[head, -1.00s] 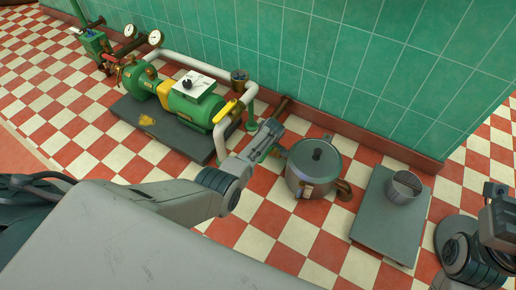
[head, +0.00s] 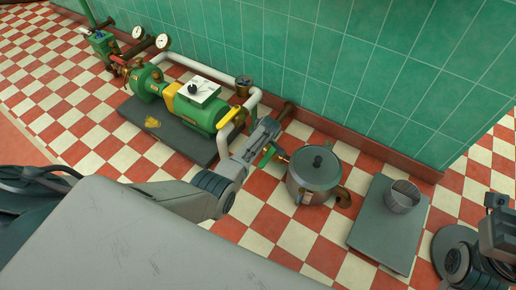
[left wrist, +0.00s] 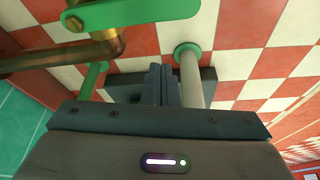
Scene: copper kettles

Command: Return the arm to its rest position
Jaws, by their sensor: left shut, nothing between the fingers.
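My left gripper (head: 268,130) is shut and empty, held out over the floor between the green pump and the steel pot. In the left wrist view its two dark fingers (left wrist: 161,82) are pressed together. They point towards a white pipe (left wrist: 191,80) with a green flange and a green lever (left wrist: 130,14) on a brass fitting, with no clear contact. My left arm (head: 190,192) reaches in from the left. Only part of my right arm (head: 468,258) shows at the right edge; its gripper cannot be made out.
The green pump (head: 190,105) stands on a dark plate left of the gripper. A lidded steel pot (head: 315,178) stands close to its right. A cup (head: 402,196) sits on a grey slab (head: 385,238). The green tiled wall (head: 350,50) is behind.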

